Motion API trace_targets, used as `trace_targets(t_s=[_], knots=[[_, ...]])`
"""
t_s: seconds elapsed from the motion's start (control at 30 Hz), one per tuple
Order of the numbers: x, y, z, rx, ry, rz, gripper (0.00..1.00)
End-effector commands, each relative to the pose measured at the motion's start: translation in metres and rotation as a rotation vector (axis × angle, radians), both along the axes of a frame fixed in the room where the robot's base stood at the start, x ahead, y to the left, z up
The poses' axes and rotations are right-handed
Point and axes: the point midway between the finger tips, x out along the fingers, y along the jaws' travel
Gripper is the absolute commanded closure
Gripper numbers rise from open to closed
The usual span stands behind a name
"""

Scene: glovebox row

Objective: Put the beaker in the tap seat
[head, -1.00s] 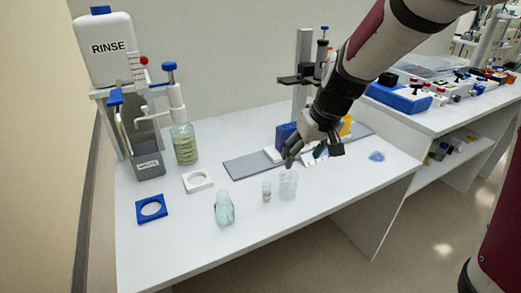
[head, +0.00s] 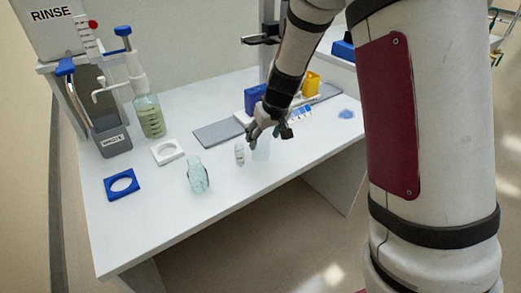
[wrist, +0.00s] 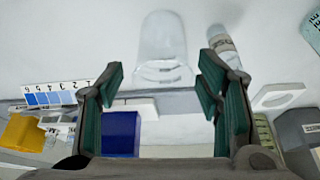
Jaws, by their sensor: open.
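The beaker (head: 261,149) is clear glass and stands on the white bench beneath my gripper (head: 257,133). Two ring seats lie on the bench: a white square one (head: 167,152) and a blue square one (head: 122,184). Both look empty. I cannot tell which is the tap seat; the white one is nearer the green-filled bottle, the blue one nearer the waste cup.
A small capped vial (head: 240,153) stands close left of the beaker. The rinse stand, waste cup (head: 111,138) and green-filled bottle (head: 149,117) are at back left. A grey mat (head: 218,133) and blue block lie behind.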

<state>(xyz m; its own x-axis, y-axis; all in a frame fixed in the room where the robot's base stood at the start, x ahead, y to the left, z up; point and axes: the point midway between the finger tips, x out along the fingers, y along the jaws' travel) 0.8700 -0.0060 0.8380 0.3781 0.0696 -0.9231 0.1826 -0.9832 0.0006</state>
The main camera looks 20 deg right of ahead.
Motion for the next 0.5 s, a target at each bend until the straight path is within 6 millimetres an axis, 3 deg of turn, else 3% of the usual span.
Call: trace_targets(t_s=[0.23,0.5], knots=[[0.012,0.005,-0.036,0.000,0.004,0.001,0.41],[0.016,0.006,-0.045,-0.001,0.002,0.001,0.41]])
